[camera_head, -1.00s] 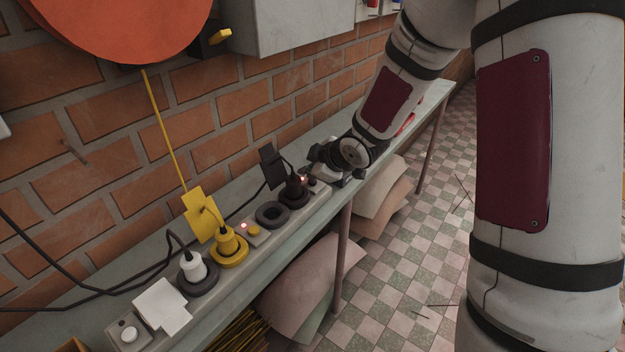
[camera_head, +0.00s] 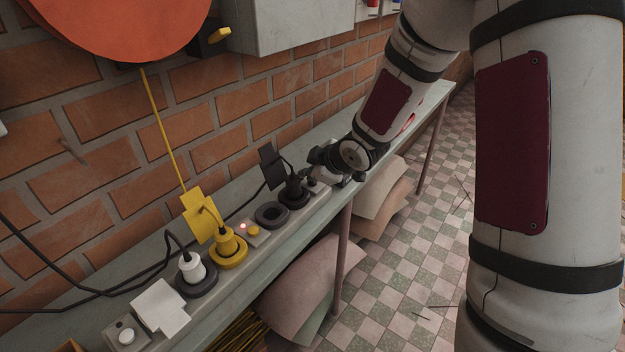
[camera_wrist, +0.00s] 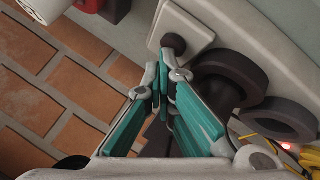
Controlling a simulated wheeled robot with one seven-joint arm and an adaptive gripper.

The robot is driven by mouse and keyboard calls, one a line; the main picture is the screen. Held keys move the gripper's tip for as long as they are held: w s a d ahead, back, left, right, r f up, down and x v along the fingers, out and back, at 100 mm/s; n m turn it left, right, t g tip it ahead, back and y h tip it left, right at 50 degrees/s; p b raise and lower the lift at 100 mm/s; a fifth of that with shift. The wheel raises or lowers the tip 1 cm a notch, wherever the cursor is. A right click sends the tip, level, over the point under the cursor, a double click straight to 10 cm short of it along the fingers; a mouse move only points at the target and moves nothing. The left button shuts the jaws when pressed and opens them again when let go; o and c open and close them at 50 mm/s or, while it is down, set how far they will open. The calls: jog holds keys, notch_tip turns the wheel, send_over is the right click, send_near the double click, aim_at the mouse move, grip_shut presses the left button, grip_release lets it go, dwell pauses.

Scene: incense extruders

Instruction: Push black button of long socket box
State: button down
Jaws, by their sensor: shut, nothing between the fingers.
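The long socket box (camera_head: 257,237) runs along the narrow shelf below the brick wall in the head view. Its black button (camera_head: 312,183) is at the far end, beyond the black plug (camera_head: 293,189). In the wrist view, the dark round button (camera_wrist: 173,42) stands on a pale panel just beyond my fingertips. My gripper (camera_wrist: 163,78) is shut and empty, with its teal-padded fingers together. In the head view it is low over the far end of the box, and its fingertips are hard to make out. I cannot tell whether they touch the button.
A yellow plug (camera_head: 228,243), a white plug (camera_head: 192,267) and an empty dark socket (camera_head: 271,215) line the box. Cables lie behind. A grey cabinet (camera_head: 290,24) hangs above.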

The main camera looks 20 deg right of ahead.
aim_at(310, 183)
jog(key=shift+r+p, duration=0.3)
jog(key=shift+r, duration=0.05)
notch_tip(310, 183, up, 6)
jog(key=p, duration=0.6)
dwell(0.5)
jog(key=s+d+r+m+g+h+p, duration=0.1)
jog(key=s+d+r+m+h, duration=0.2)
jog(key=s+r, duration=0.6)
jog(key=s+d+r+m+g+h+p, duration=0.15)
jog(key=s+r+m, duration=0.25)
jog(key=s+r, duration=0.45)
jog(key=s+a+r+m+g+y, duration=0.1)
jog(key=s+r+m, duration=0.1)
jog(key=s, duration=0.9)
jog(key=s+a+r+m+g+p, duration=0.1)
jog(key=s+a+r+m, duration=0.1)
jog(key=s, duration=1)
jog(key=shift+s+a+m+y, duration=0.25)
jog(key=shift+m+y, duration=0.1)
jog(key=shift+m, duration=0.45)
